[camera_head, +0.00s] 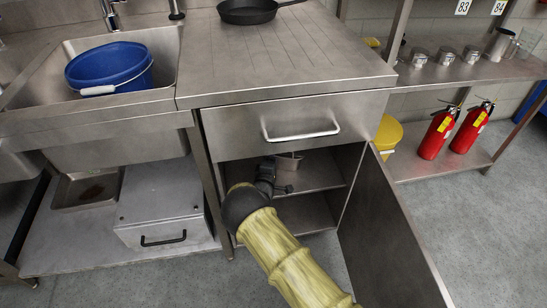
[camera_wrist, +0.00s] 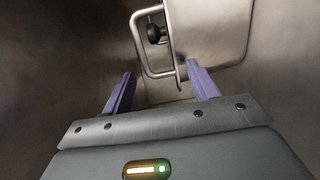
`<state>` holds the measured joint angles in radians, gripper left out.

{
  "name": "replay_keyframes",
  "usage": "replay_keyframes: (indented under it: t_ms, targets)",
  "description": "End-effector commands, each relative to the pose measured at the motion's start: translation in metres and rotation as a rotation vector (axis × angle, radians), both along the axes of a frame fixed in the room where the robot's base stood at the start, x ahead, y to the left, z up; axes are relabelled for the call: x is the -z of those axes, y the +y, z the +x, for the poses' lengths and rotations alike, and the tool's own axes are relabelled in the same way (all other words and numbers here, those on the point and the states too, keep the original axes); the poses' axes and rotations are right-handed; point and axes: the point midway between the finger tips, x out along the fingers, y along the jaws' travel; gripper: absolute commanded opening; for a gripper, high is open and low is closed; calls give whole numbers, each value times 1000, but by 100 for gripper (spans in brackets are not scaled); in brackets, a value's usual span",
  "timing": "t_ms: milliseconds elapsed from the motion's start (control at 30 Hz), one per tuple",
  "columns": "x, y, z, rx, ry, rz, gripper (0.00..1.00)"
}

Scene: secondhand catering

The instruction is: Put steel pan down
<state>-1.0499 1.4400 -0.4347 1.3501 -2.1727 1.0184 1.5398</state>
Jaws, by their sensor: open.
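The steel pan (camera_head: 288,161) is inside the open cabinet under the counter, on the upper shelf level, partly hidden behind my gripper (camera_head: 272,180). In the wrist view a shiny steel body (camera_wrist: 215,35), which looks like the pan, has a loop-shaped handle and a dark round knob beside it. My gripper (camera_wrist: 160,72) shows two purple fingers spread apart. The lower end of the loop handle lies near and between the fingertips in the picture; I cannot tell whether they touch it.
The cabinet door (camera_head: 385,235) stands open to the right of my arm. A closed drawer (camera_head: 295,125) is just above the opening. A black frying pan (camera_head: 247,11) is on the counter. A blue bucket (camera_head: 108,65) sits in the sink. Two fire extinguishers (camera_head: 437,133) stand at right.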

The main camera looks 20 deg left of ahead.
Motion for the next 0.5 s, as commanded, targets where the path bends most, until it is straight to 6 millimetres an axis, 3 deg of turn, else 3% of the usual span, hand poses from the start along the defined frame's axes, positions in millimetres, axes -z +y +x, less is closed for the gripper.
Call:
replay_keyframes:
  t_ms: [167,500]
  targets:
    - [-2,-1,-11,0,2,-1,59]
    - [-3,-7,-73,-3,2,-3,59]
